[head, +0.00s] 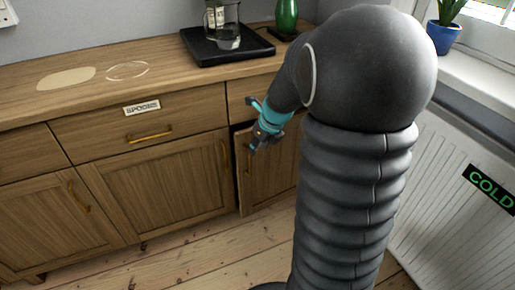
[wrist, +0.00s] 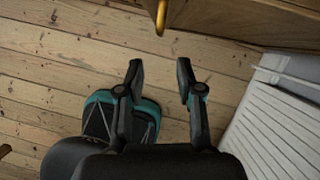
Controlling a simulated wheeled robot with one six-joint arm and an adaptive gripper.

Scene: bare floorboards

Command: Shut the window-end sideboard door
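The window-end sideboard door (head: 272,172) is the rightmost lower door of the wooden sideboard. It stands a little ajar, with a dark gap along its left edge in the head view; its right part is hidden behind my arm. Its brass handle (wrist: 161,17) shows at the top of the wrist view, ahead of my fingers, with wood beside it (wrist: 235,18). My gripper (head: 256,125) is in front of the upper part of this door in the head view. In the wrist view my gripper (wrist: 160,80) has its two fingers apart with nothing between them.
The drawer labelled "SPOONS" (head: 170,122) and the other lower doors (head: 160,195) look shut. A white radiator (head: 450,200) is at the right. Bare floorboards (head: 190,255) lie in front.

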